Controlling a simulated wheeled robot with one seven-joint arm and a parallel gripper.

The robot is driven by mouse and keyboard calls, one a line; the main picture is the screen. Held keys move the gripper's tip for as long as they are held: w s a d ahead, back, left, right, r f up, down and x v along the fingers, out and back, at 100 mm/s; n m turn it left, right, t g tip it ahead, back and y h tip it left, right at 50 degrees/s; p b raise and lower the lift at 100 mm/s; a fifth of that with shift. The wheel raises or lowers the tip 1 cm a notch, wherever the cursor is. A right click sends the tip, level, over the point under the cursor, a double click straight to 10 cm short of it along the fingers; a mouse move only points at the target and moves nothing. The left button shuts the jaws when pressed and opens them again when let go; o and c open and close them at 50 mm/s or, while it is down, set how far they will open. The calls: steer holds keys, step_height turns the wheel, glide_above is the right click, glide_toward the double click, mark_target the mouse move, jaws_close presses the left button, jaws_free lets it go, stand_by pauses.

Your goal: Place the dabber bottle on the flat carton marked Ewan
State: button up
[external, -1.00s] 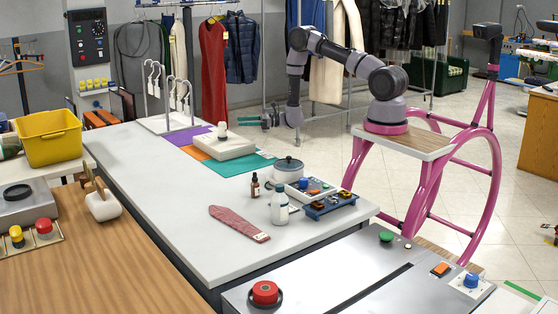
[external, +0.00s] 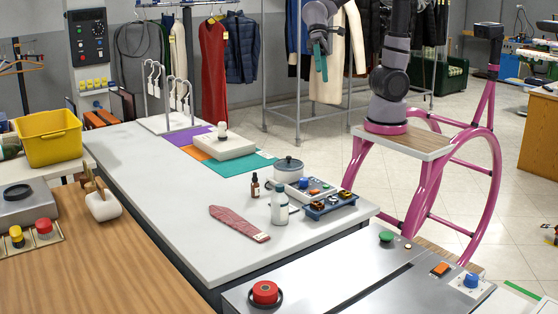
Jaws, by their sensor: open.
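A flat white carton (external: 230,149) lies on the grey-white table, over the coloured sheets; no name on it is readable at this size. A small pale bottle (external: 222,131), which looks like the dabber bottle, stands upright on top of the carton. My gripper (external: 321,68) is raised well above and to the right of the carton, pointing down in front of the hanging garments. It is open, with nothing seen between its fingers, and is clear of the bottle.
White hanger stands (external: 168,120) rise behind the carton.

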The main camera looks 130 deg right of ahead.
steer(key=s+a+r+n+t+h, duration=0.1)
steer(key=s+a+r+n+h, duration=0.1)
steer(key=s, duration=0.3)
steer(key=s+a+r+n+t+h, duration=0.1)
steer(key=s+r+n+h, duration=0.1)
steer(key=s+n, duration=0.3)
steer(key=shift+s+a+r+n+t+h, duration=0.3)
steer(key=shift+s+a+r+t, duration=0.15)
steer(key=shift+s, duration=0.25)
